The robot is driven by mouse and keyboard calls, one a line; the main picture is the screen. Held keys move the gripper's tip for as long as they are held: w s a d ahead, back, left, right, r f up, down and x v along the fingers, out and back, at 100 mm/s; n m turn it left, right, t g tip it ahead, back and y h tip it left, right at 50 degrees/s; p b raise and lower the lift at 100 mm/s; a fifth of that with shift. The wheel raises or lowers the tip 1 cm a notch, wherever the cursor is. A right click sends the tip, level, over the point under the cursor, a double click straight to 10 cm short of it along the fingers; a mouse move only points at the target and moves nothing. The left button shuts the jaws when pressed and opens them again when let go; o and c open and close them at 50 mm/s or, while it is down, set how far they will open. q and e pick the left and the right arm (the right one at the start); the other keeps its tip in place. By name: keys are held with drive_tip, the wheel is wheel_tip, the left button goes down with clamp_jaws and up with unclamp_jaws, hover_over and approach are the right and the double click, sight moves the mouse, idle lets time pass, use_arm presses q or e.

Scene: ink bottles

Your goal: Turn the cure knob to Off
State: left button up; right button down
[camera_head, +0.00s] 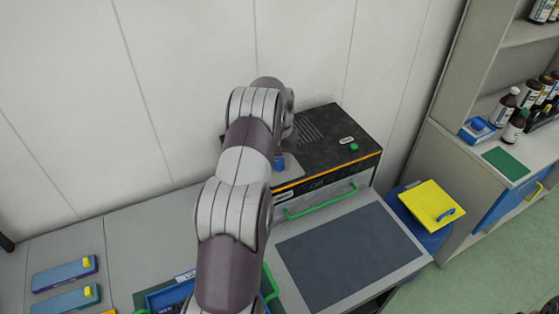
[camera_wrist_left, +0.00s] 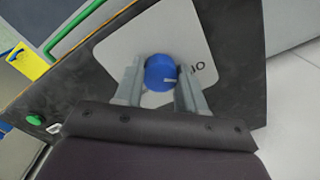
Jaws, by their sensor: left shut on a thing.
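The blue cure knob (camera_wrist_left: 160,72) sits on a light plate (camera_wrist_left: 119,48) on the top of the black machine. A white mark shows on the knob's right side, and part of a printed label, partly hidden, shows on the plate to its right. My left gripper (camera_wrist_left: 158,80) is shut on the knob, with one finger on each side. In the head view the machine (camera_head: 352,124) stands against the wall and a bit of the blue knob (camera_head: 279,163) shows beside my left arm, which hides most of the gripper. My right gripper is not in view.
A green button (camera_head: 354,147) is on the machine's top, and a green handle (camera_head: 320,202) crosses its front. A dark mat (camera_head: 350,256) lies before it. A blue bin with a yellow lid (camera_head: 425,201) stands at right. Shelves with bottles (camera_head: 514,127) are farther right.

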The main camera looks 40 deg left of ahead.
sight(279, 162)
use_arm(q)
drive_tip(key=shift+w+a+r+n, duration=0.1)
drive_tip(key=shift+w+r+n, duration=0.15)
drive_tip(key=shift+n, duration=0.35)
drive_tip(key=o, duration=0.9)
drive_tip(key=shift+o, duration=0.8)
drive_tip(key=shift+s+f, duration=0.1)
drive_tip(key=shift+s, duration=0.1)
wheel_tip(279, 162, up, 13)
drive_tip(key=p, duration=1)
drive_tip(key=shift+p, duration=0.3)
drive_tip(key=shift+f, duration=0.15)
